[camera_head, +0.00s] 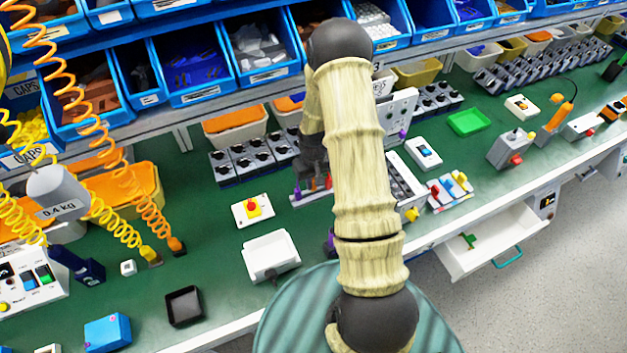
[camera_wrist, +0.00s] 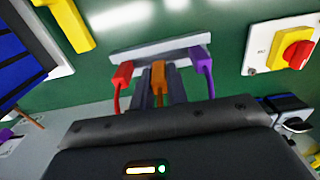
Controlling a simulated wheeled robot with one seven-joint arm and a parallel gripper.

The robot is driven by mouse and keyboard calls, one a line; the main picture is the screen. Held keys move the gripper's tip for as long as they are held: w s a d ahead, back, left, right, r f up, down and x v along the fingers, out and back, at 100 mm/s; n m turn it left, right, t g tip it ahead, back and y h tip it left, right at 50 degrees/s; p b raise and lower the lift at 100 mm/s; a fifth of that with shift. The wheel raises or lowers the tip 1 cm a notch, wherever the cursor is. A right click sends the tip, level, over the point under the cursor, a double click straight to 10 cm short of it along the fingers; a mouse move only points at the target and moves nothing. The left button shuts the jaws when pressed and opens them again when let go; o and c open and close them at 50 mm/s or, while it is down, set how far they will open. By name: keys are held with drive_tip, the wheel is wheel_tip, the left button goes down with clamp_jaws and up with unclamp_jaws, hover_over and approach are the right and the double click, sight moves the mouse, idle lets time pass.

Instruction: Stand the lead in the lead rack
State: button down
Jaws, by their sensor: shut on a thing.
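The lead rack (camera_wrist: 150,53) is a pale grey bar over the green mat; in the head view it shows (camera_head: 304,196) beside my arm, partly covered. A red lead (camera_wrist: 122,75) sits at its left end and a purple lead (camera_wrist: 203,60) at its right end. An orange lead (camera_wrist: 158,74) stands between them, at the rack's middle. My gripper (camera_wrist: 158,90) is shut on the orange lead, its dark fingers on either side. The lead's far end meets the rack's edge in the picture; whether it sits in a slot I cannot tell.
A box with a red-and-yellow rotary switch (camera_head: 252,208) stands left of the rack. A row of dark knobbed units (camera_head: 250,160) is behind. A panel with purple plugs (camera_head: 398,112) stands to the right, close to my arm.

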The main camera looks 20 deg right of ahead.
drive_tip(key=shift+f+b, duration=0.75)
drive_tip(key=shift+f, duration=0.4)
drive_tip(key=c, duration=1.3)
unclamp_jaws()
wheel_tip(320, 180, up, 17)
drive_tip(key=b, duration=0.1)
drive_tip(key=shift+r+b, duration=0.2)
drive_tip(key=shift+b, duration=0.2)
